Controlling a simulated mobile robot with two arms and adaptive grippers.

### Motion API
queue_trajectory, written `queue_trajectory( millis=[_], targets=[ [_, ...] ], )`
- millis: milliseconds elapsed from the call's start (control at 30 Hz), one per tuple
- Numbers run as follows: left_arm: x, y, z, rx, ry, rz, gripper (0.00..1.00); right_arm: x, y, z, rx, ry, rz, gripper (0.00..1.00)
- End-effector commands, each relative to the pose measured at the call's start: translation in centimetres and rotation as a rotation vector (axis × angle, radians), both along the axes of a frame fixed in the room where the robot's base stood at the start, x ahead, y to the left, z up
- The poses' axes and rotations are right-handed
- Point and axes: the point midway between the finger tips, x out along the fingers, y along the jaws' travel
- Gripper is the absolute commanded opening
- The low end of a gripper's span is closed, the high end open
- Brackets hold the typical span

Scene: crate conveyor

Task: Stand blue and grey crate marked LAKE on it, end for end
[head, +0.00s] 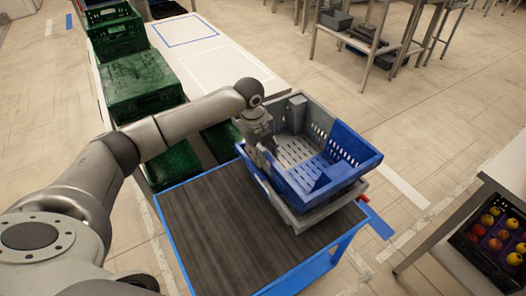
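The blue and grey crate (345,165) is open at the top, with blue at the near and right sides and grey inside. No LAKE marking is readable from here. It sits over a grey crate (318,215), whose edge shows below it at the front and right. I cannot tell whether the two are fully seated on each other. My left gripper (264,143) is at the upper crate's left wall, pointing down at the rim. Its fingertips are partly hidden, so its grip is unclear. My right gripper is not in view.
The crates stand at the right end of a dark-topped table with a blue frame (215,220). Green crates (140,85) line the left of a white surface with outlined rectangles (185,30). A fruit crate (485,262) sits at the right. Floor lies open between.

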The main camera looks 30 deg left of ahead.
Motion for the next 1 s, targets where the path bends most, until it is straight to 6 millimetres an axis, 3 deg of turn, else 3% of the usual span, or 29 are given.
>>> queue_trajectory(
  millis=[233,367,800,1000],
  targets=[
    [-0.2,0.1,-0.2,0.004,0.008,0.0,0.42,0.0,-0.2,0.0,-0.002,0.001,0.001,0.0],
    [-0.2,0.2,0.8,0.002,0.003,0.0,0.42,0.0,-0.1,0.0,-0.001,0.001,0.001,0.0],
    [-1.5,0.9,9.5,0.001,0.0,0.0,0.42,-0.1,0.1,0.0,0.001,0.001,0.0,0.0],
    [-1.8,1.1,11.4,0.001,0.002,0.0,0.42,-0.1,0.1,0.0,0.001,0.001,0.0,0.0]
  ],
)
